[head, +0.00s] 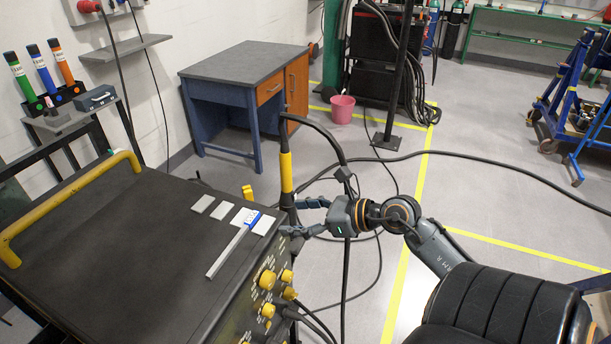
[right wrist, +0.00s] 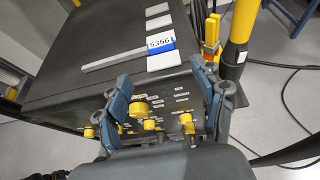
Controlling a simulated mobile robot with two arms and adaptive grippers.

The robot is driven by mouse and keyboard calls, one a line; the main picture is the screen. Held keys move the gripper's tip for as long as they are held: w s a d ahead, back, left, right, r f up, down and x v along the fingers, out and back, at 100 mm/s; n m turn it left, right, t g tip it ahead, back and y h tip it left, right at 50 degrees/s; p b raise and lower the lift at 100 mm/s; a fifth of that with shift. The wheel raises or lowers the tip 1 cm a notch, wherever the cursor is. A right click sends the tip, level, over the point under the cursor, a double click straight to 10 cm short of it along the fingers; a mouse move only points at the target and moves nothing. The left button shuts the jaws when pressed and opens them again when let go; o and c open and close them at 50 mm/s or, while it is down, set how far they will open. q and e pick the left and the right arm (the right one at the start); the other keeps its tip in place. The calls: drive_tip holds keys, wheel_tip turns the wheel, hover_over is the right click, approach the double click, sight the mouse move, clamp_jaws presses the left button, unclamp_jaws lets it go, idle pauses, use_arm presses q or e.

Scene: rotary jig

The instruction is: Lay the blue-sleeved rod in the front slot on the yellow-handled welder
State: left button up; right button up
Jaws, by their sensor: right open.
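The welder (head: 95,235) stands at the left, with a dark flat top and a yellow handle (head: 70,200). The blue-sleeved rod (head: 228,253) lies on its top near the front edge; its grey shaft points away from the pale plates. Its blue sleeve (right wrist: 160,44), labelled 5356, lies by the front plate (right wrist: 163,61) in the right wrist view; exact seating in a slot cannot be told. My right gripper (head: 306,216) is open and empty, beyond the welder's front edge and apart from the rod; its spread fingers also show in the right wrist view (right wrist: 166,95). My left gripper is out of view.
Yellow knobs (head: 267,280) and cables are on the welder's front panel. A yellow-banded post (head: 286,172) stands close beside my right gripper. Green, blue and orange tubes (head: 42,69) stand in a rack at the left. A workbench (head: 245,75) and pink bucket (head: 342,109) are behind.

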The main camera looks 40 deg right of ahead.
drive_tip(key=d+f+m+t+h, duration=0.1)
drive_tip(key=d+f+m+h, duration=0.1)
drive_tip(key=f+m, duration=0.75)
drive_tip(key=d+f+m+t+h, duration=0.1)
drive_tip(key=d+f+m, duration=0.2)
drive_tip(key=f+m, duration=0.7)
drive_tip(key=s+a+f+m+g+h, duration=0.2)
drive_tip(key=s+f+m, duration=0.3)
drive_tip(key=f, duration=0.7)
drive_tip(key=s+a+f+m+g+h, duration=0.2)
drive_tip(key=s+f+m, duration=0.35)
drive_tip(key=f, duration=0.55)
drive_tip(key=s+a+f+m+g, duration=0.3)
drive_tip(key=s+a+f, duration=0.1)
drive_tip(key=s, duration=0.4)
drive_tip(key=s+a+f+m+g, duration=0.2)
drive_tip(key=s+a+f+g, duration=0.1)
drive_tip(key=s+a+f, duration=0.2)
drive_tip(key=s+a+f+m+g+y, duration=0.1)
drive_tip(key=s+a+f+m+g, duration=0.2)
drive_tip(key=s+f, duration=0.5)
drive_tip(key=s+a, duration=0.1)
drive_tip(key=s, duration=0.3)
drive_tip(key=shift+s+a+m, duration=0.25)
drive_tip(key=shift+a+m, duration=0.05)
drive_tip(key=shift+a, duration=0.1)
